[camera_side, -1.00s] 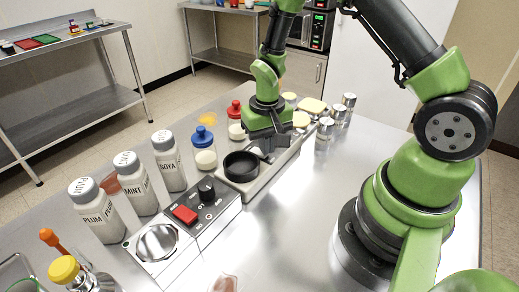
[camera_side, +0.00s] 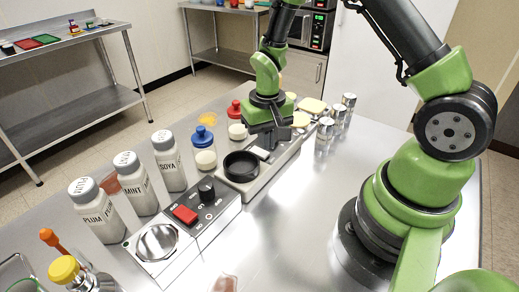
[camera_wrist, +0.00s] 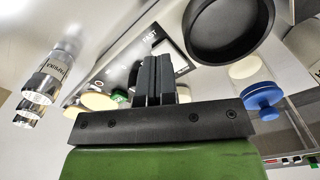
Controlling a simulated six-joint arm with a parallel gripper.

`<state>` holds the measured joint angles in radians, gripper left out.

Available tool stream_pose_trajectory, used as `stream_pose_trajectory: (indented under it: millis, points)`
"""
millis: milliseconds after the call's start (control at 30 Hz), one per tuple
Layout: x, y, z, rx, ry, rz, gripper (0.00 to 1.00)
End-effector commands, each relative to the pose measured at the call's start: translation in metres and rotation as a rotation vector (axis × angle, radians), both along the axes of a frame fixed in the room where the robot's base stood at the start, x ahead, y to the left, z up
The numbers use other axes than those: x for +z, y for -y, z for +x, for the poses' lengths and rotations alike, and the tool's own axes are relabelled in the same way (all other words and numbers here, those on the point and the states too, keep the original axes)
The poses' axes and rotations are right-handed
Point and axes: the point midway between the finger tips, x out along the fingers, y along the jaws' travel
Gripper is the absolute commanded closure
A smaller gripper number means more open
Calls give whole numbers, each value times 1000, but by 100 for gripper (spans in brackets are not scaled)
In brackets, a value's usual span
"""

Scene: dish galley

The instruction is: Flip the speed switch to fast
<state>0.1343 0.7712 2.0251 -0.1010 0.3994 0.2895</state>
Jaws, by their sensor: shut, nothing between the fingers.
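A long grey-white unit (camera_side: 236,180) with a black round cup (camera_side: 241,165) on its near end stands on the steel counter. The cup also shows in the wrist view (camera_wrist: 228,28). My gripper (camera_side: 268,150) is over the part of the unit just behind the cup, fingers pointing down. In the wrist view my gripper's fingers (camera_wrist: 153,62) are together and empty, in front of a pale panel with dark lettering (camera_wrist: 149,42). The speed switch cannot be made out; my fingers cover part of that panel. I cannot tell whether they touch it.
A nearer control box has a red rocker (camera_side: 185,215), a black knob (camera_side: 206,191) and a round steel plate (camera_side: 157,242). Labelled bottles (camera_side: 133,180) and a blue-lidded jar (camera_side: 204,147) stand left. Metal cans (camera_side: 326,128) stand behind right. Counter right of the unit is clear.

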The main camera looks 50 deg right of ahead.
Motion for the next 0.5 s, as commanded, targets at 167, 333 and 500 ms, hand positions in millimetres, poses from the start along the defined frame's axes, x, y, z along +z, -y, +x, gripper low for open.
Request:
stream_pose_trajectory:
  millis: [167,333,500]
  points:
    - [16,0,1,1,2,0,100]
    - [30,0,1,0,3,-1,100]
    - [43,0,1,1,2,0,100]
